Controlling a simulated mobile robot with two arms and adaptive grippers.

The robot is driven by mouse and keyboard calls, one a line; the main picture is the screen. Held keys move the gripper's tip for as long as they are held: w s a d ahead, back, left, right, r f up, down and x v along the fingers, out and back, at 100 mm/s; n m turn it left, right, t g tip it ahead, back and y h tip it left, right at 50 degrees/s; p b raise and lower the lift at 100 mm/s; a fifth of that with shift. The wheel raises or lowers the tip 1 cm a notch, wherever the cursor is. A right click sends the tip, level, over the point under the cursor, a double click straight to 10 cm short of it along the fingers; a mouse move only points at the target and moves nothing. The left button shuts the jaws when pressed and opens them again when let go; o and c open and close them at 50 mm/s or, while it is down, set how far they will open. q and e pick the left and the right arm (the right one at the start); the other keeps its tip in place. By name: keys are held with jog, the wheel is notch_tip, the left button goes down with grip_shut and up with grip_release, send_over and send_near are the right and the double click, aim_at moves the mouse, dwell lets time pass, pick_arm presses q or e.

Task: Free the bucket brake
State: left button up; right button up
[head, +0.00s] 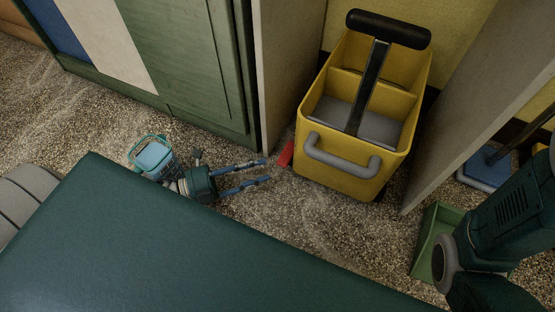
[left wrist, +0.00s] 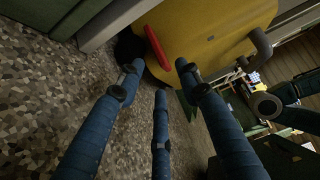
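A yellow mop bucket (head: 340,172) with a grey front handle and a black upright lever stands on the floor between two panels. The red brake lever (head: 286,154) sticks out at its lower left side. In the left wrist view the red brake lever (left wrist: 157,48) slants in front of the yellow bucket wall (left wrist: 215,30). My left gripper (head: 267,171) is low over the floor, left of the brake lever. Its blue fingers (left wrist: 160,80) are spread and empty, with the tips just short of the lever. My right gripper is not visible; only part of my right arm shows.
A light blue pail (head: 155,158) with a teal handle is behind my left wrist. A green open box (head: 428,238) is on the floor at right, by my right arm. A green cabinet (head: 190,60) and a pale panel (head: 285,60) stand left of the bucket.

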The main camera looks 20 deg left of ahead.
aim_at(288, 154)
pick_arm(q)
jog(key=b+x, duration=0.1)
jog(key=x, duration=0.3)
jog(key=shift+w+d+f+b, duration=0.1)
jog(key=shift+f+b, duration=0.1)
jog(key=shift+b, duration=0.2)
jog(key=shift+w+d+r, duration=0.15)
jog(key=shift+w+d, duration=0.35)
jog(key=shift+d, duration=0.05)
grip_shut()
